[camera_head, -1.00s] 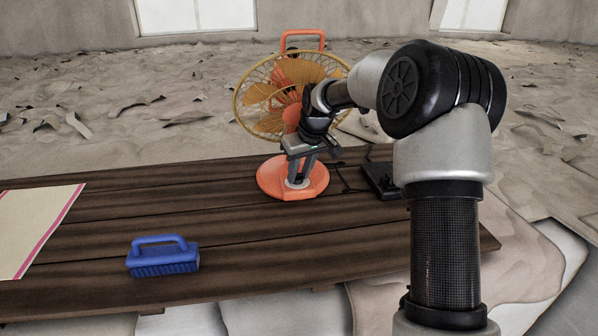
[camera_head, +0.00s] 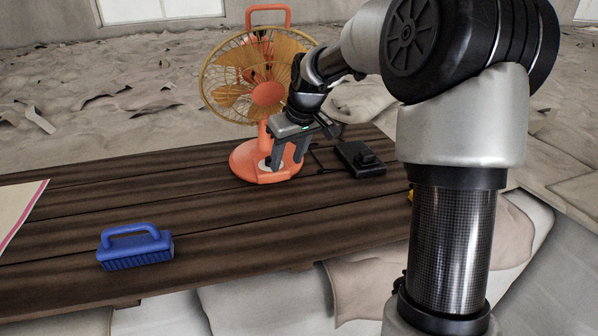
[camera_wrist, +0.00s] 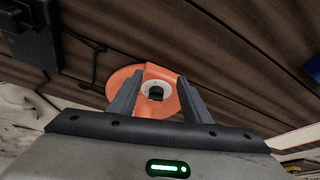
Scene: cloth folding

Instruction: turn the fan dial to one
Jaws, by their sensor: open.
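An orange fan with a yellow cage (camera_head: 268,80) stands upright on the table. Its round orange base (camera_head: 250,165) also shows in the wrist view (camera_wrist: 125,88). In the wrist view the dial, a black knob (camera_wrist: 155,93) on a white disc, sits on the base between my fingers. I cannot read which mark it points to. My gripper (camera_head: 287,168) is open and points down over the front of the fan base; it also shows in the wrist view (camera_wrist: 160,100). The fingers stand either side of the knob with gaps, and I see no contact.
The dark plank table (camera_head: 220,225) bears a blue brush (camera_head: 135,246) at front left and a cloth with a pink stripe (camera_head: 15,210) at far left. A black box with a cable (camera_head: 360,158) sits right of the fan. The table's middle is clear.

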